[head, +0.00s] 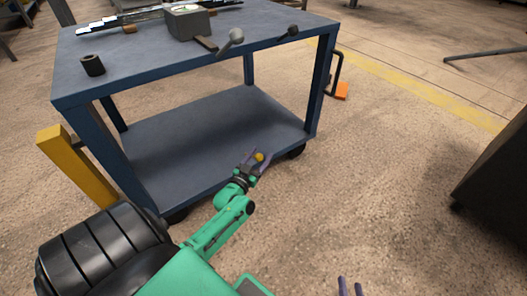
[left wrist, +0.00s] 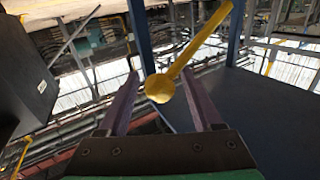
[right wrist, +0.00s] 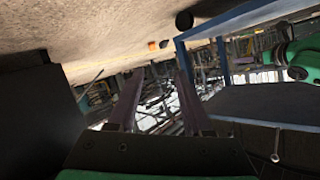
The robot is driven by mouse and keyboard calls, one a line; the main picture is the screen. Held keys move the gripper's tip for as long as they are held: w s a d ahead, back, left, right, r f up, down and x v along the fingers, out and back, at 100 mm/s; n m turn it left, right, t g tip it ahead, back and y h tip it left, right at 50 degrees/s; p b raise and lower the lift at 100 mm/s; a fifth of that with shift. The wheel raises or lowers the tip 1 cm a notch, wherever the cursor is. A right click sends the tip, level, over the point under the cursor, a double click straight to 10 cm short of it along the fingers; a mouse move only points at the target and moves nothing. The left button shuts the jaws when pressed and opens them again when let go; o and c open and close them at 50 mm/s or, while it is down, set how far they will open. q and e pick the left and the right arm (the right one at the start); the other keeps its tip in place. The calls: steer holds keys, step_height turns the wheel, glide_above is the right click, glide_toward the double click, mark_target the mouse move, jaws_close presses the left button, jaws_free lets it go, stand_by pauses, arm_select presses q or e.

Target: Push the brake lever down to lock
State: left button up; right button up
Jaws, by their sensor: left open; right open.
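The yellow brake lever (left wrist: 205,42) ends in a round ball knob (left wrist: 160,88). In the head view only the knob (head: 259,157) shows clearly, in front of the blue cart's lower shelf (head: 205,137). My left gripper (head: 256,156) is open, with its purple fingers on either side of the knob. In the left wrist view (left wrist: 161,76) the knob appears between the fingers with gaps at both sides; I cannot tell its exact depth. My right gripper (head: 350,284) is open and empty at the bottom edge, away from the cart; it also shows in the right wrist view (right wrist: 155,80).
The cart's top (head: 135,62) carries a dark cylinder (head: 92,65), a grey block (head: 188,22) and tools. A yellow post (head: 75,165) stands left of the cart. A dark box (head: 497,165) is at the right. The floor between is clear.

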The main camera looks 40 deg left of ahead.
arm_select(q)
steer(key=w, duration=0.2)
steer(key=shift+w+a, duration=0.25)
steer(key=shift+w, duration=0.05)
jaws_close()
arm_select(e)
steer(key=shift+w+r+t, duration=0.3)
steer(key=shift+w+r, duration=0.05)
steer(key=shift+w, duration=0.25)
steer(key=shift+w+r+t, duration=0.3)
steer(key=shift+w, duration=0.25)
arm_select(q)
steer(key=shift+f, duration=0.15)
arm_select(e)
steer(key=shift+d, duration=0.1)
